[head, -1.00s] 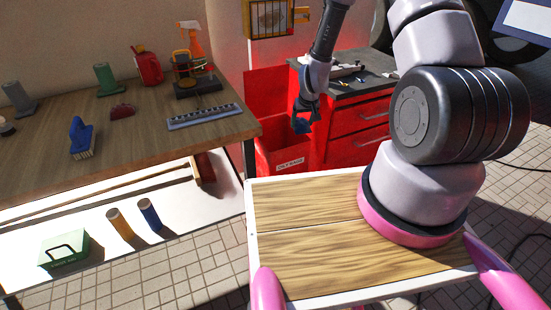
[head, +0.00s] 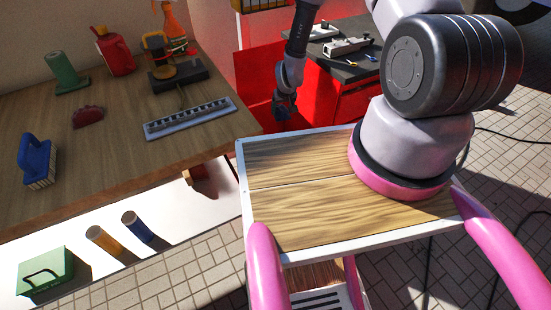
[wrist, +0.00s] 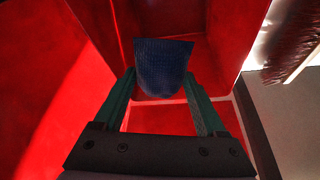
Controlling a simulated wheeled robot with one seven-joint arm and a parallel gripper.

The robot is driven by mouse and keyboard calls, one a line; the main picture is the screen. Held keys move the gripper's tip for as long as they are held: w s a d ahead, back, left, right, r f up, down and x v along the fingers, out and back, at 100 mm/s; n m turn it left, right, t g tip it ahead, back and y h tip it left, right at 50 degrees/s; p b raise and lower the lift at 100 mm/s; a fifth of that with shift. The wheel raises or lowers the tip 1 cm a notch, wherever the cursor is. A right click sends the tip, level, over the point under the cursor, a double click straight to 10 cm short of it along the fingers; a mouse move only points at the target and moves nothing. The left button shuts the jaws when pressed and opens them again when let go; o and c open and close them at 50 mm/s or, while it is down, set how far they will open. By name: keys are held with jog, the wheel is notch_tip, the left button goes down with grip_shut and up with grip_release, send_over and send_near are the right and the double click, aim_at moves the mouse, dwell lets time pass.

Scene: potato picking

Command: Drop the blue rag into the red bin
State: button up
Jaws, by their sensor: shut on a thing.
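The blue rag (wrist: 162,68) is pinched between the two green fingers of my gripper (wrist: 160,84) and bunches up past their tips. In the head view my gripper (head: 284,104) is small and dark with a bit of blue at its tip, in front of the red bin (head: 257,75). In the wrist view red walls of the bin (wrist: 214,60) surround the rag, with the bin's interior behind and below it. I cannot tell how deep the rag hangs. The bin's lower front is hidden behind my wooden deck in the head view.
A workbench (head: 110,150) on the left holds a blue brush (head: 38,160), a red can (head: 114,50) and an orange spray bottle (head: 174,25). A red cabinet (head: 355,105) stands right of the bin. Brown bristles (wrist: 292,45) show close by at the wrist view's right.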

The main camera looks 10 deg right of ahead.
jog(key=shift+f, duration=1.55)
jog(key=o, duration=1.3)
jog(key=shift+c, duration=0.2)
jog(key=shift+s+r, duration=0.1)
jog(key=v, duration=1)
jog(key=shift+s+r, duration=0.2)
jog(key=shift+r, duration=0.05)
